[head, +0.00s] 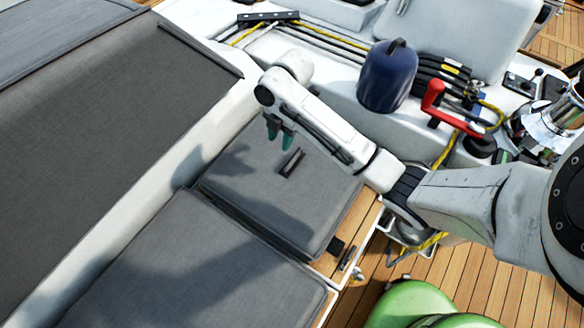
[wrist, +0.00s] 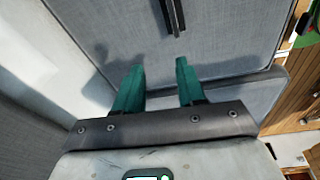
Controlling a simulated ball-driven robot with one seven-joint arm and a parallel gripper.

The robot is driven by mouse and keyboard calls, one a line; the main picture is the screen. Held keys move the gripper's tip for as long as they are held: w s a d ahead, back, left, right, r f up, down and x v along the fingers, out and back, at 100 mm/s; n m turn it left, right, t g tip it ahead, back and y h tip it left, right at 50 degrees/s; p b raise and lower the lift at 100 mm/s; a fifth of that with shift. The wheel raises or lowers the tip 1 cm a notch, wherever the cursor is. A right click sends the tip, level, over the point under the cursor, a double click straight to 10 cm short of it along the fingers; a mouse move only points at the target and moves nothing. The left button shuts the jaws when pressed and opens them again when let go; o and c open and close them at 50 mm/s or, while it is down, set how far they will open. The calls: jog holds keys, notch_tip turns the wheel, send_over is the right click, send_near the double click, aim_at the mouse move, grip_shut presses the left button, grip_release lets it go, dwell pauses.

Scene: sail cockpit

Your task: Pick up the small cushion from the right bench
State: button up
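The small grey cushion (head: 260,205) lies flat on the bench, with a dark strap handle (head: 291,163) on its top. In the wrist view the cushion (wrist: 230,35) fills the upper middle, and its handle (wrist: 173,15) shows at the top edge. My gripper (head: 280,138) hangs above the far left part of the cushion, left of the handle. In the wrist view the two green fingers (wrist: 156,78) are apart with nothing between them. The handle lies beyond the fingertips. My arm hides the cushion's far right edge.
A longer grey cushion (head: 190,265) lies in front of the small one. A grey padded backrest (head: 100,90) rises at left. A blue fender (head: 386,76), a red handle (head: 433,98) and a chrome winch (head: 550,125) stand at right. Green round objects (head: 412,305) sit on the wooden floor.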

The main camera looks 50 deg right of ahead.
jog(key=n, duration=0.1)
send_near(293, 156)
jog(key=shift+g, duration=0.4)
jog(key=f, duration=0.4)
jog(key=shift+w+a, duration=0.2)
jog(key=shift+a, duration=0.2)
jog(key=shift+w+a+f, duration=0.1)
jog(key=shift+a+f, duration=0.05)
jog(key=shift+f, duration=0.9)
jog(key=shift+a+f, duration=0.15)
jog(key=shift+f, duration=0.9)
jog(key=shift+w+a+f, duration=0.1)
jog(key=shift+a+f, duration=0.1)
jog(key=shift+f, duration=0.9)
jog(key=shift+f, duration=0.25)
grip_shut()
